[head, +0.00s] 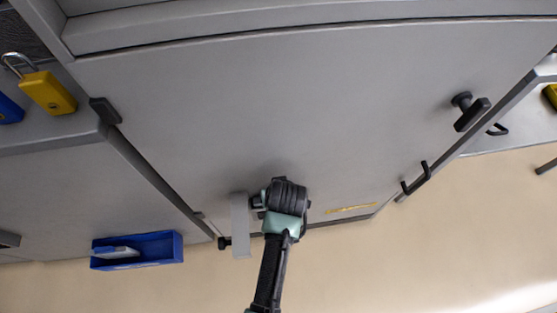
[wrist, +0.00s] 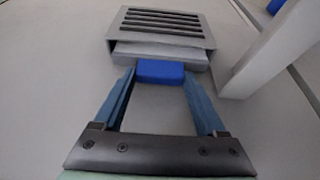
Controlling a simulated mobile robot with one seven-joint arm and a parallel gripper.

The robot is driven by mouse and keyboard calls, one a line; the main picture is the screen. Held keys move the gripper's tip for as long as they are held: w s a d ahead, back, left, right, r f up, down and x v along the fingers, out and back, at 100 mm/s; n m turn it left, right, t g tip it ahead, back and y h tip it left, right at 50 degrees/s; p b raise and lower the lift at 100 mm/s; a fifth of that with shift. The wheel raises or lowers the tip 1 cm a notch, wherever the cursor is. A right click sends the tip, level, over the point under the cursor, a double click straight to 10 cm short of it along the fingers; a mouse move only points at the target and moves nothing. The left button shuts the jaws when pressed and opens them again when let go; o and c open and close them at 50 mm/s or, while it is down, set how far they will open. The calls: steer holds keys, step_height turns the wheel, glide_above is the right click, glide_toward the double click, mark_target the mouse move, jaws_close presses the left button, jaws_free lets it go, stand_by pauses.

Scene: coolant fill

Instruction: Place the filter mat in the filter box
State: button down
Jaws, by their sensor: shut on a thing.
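My gripper (wrist: 160,95) is shut on a blue block (wrist: 160,71), which shows between the fingertips in the wrist view. It looks like the filter mat or its end; its full extent is hidden. Straight ahead of it is a grey box with dark slats (wrist: 161,22), likely the filter box, with a plain grey front part (wrist: 160,51) below the slats. The blue block lies against or just before that part; I cannot tell whether it is inside. In the head view my gripper (head: 276,190) is at the lower cabinet panel, and the slatted box cannot be made out there.
A pale grey upright bar (head: 240,225) stands close left of my gripper in the head view. A blue tray (head: 137,251) with a white thing (head: 117,252) inside is at lower left. A yellow padlock (head: 48,92) and dark handles (head: 471,112) are on the cabinets.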

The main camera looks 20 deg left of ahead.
jaws_free()
steer(key=p+v, duration=0.4)
steer(key=v, duration=0.8)
steer(key=shift+r, duration=0.1)
stand_by(0.5)
